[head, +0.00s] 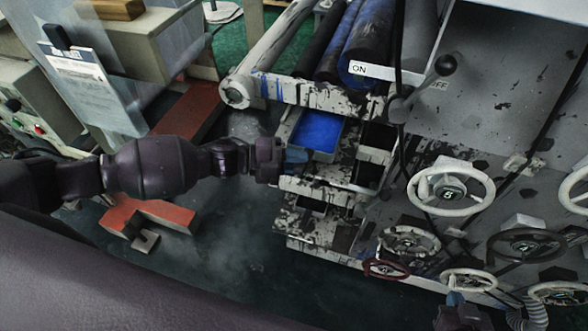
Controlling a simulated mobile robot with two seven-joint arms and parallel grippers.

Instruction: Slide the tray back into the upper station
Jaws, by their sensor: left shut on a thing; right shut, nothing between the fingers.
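The tray (339,153) is a grey box with bright blue ink inside, sitting in the upper station (284,184) of the press frame under the rollers. Its near left end sticks out a little toward my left gripper (289,156). That gripper is shut on the tray's near end, and the fingers hide the exact grip. My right gripper (456,304) is at the bottom edge, shut and empty, below the handwheels and far from the tray.
Blue-stained rollers (362,42) lie above the station. Lower slots (312,204) open below. An orange-red block (150,215) lies on the left; dark floor is free in front.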

